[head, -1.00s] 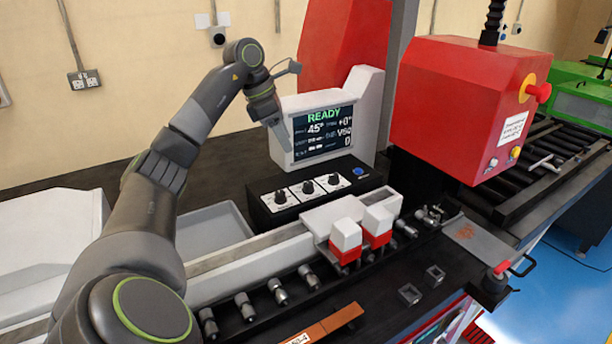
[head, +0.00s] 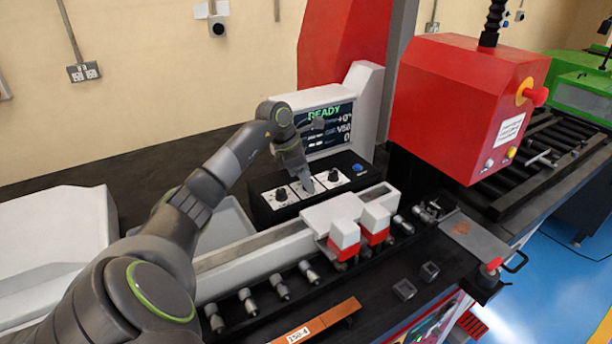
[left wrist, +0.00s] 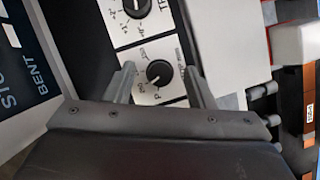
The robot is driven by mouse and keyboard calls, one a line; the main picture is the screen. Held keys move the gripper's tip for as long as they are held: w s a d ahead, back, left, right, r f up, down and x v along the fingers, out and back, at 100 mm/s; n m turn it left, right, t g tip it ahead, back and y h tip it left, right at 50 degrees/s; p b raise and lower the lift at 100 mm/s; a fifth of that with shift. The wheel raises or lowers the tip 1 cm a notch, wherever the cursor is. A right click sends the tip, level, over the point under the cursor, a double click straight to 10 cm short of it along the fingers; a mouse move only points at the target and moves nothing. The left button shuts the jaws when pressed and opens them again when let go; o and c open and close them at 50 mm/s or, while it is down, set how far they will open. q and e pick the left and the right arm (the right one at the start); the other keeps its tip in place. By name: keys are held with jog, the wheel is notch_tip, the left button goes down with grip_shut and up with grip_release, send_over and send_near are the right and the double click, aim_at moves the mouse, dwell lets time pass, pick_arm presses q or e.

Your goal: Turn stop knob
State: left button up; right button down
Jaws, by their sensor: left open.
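Three black knobs on white plates sit in a row on a black control box (head: 262,207). The left knob (head: 281,195) and right knob (head: 334,174) show in the head view; my left gripper (head: 307,185) covers the middle one. In the left wrist view, my open left gripper (left wrist: 158,85) has its fingers on either side of one knob (left wrist: 159,73), apparently the middle one, with clear gaps. Another knob (left wrist: 137,8) shows at the top. I cannot read which label says stop. My right gripper is not in view.
The display (head: 330,130) reading READY stands just behind the box. A blue button (head: 358,169) is right of the knobs. White-and-red clamp blocks (head: 344,240) stand in front, and a red machine head (head: 460,105) is at the right.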

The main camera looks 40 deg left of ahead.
pick_arm(q)
jog(key=c, duration=1)
jog(key=shift+o, duration=0.2)
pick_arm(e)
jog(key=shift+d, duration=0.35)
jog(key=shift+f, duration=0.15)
